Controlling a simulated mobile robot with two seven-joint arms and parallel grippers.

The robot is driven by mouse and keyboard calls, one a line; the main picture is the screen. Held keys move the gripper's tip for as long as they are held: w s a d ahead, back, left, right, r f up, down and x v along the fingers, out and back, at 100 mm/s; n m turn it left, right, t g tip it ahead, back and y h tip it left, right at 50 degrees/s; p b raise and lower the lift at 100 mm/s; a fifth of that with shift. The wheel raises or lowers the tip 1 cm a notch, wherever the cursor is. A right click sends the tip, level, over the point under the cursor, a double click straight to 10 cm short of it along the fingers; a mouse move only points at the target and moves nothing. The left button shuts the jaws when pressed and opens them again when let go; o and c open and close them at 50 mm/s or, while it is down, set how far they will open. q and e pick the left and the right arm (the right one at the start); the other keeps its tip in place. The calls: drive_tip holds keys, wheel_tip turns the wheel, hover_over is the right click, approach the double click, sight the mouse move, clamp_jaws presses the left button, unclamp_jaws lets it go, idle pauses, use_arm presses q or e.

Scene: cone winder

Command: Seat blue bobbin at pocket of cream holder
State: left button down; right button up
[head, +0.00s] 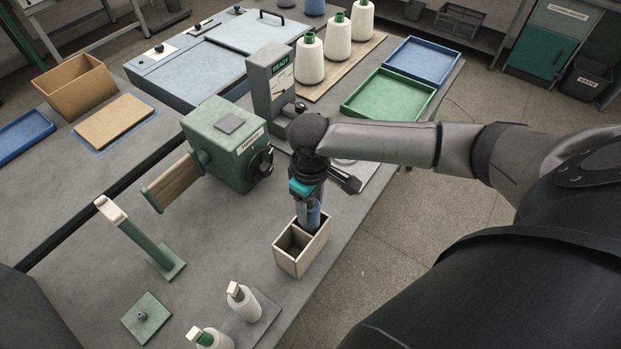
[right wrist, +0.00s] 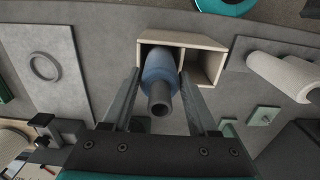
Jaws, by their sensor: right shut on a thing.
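The blue bobbin (right wrist: 160,68) has a grey tube end that points toward the camera in the right wrist view. My right gripper (head: 309,212) is shut on it, one finger on each side, pointing down. The cream holder (head: 301,254) is an open box with two pockets, near the table's front edge. The bobbin is upright at the far pocket in the head view, the left one in the right wrist view. The other pocket is empty. The bobbin's lower end is hidden, so I cannot tell how deep it sits. My left gripper is not in view.
A green machine (head: 221,150) and a grey READY post (head: 271,88) stand behind the holder. White cones (head: 246,303) stand left of it, near the front. A green tray (head: 388,95) lies at the back right. Bare table surrounds the holder's left side.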

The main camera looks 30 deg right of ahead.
drive_tip(key=o, duration=1.3)
drive_tip(key=shift+c, duration=0.2)
wheel_tip(320, 180, up, 15)
drive_tip(key=p, duration=0.1)
drive_tip(key=shift+r+p, duration=0.2)
drive_tip(key=shift+p, duration=0.1)
